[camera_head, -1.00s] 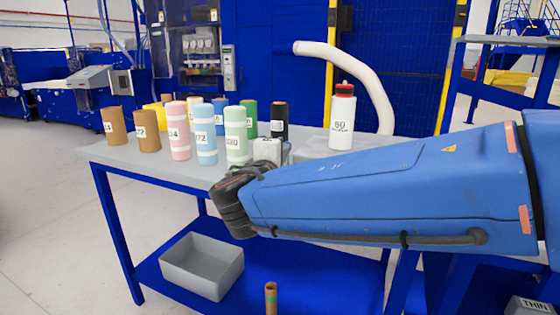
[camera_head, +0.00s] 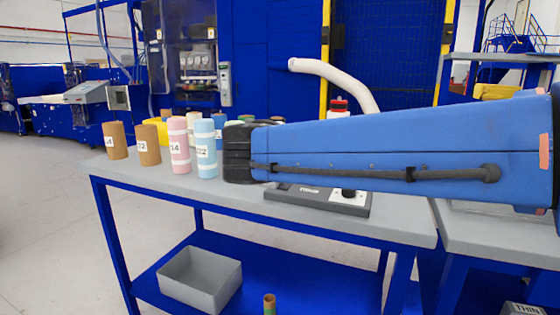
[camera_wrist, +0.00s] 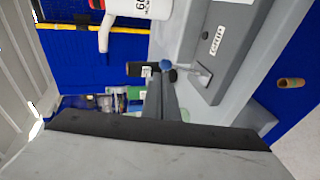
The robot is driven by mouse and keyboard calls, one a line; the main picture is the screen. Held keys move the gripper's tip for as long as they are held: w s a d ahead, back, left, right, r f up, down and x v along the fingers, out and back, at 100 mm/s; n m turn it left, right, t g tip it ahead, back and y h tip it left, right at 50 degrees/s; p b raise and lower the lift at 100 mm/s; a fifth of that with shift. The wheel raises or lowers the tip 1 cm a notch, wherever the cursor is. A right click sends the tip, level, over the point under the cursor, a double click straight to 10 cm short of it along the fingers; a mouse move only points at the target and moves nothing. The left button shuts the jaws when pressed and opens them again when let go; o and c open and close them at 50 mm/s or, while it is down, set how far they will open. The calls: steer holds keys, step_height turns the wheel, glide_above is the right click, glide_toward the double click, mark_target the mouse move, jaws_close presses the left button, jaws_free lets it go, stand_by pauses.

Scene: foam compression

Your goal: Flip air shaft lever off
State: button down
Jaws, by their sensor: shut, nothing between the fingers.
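A dark grey box with a white label (camera_head: 312,190) lies on the table, its back covered by my arm. A dark round part on a pale plate (camera_head: 348,194) shows at its right end. In the wrist view the same box (camera_wrist: 228,32) lies at upper right. A short lever with a blue ball end (camera_wrist: 167,65) reaches left from its pale plate (camera_wrist: 203,76). My gripper (camera_wrist: 164,82) is shut and empty, its tips close below the blue ball. I cannot tell whether they touch. My arm hides the fingers in the head view.
Brown, pink and blue rolls (camera_head: 179,146) stand on the grey table (camera_head: 235,197) left of my wrist. A grey bin (camera_head: 200,278) sits on the lower shelf.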

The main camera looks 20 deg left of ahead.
steer(key=s+r, duration=0.5)
steer(key=s, duration=0.3)
steer(key=shift+s+d+r, duration=0.3)
steer(key=shift+s+d, duration=0.05)
steer(key=shift+d, duration=0.1)
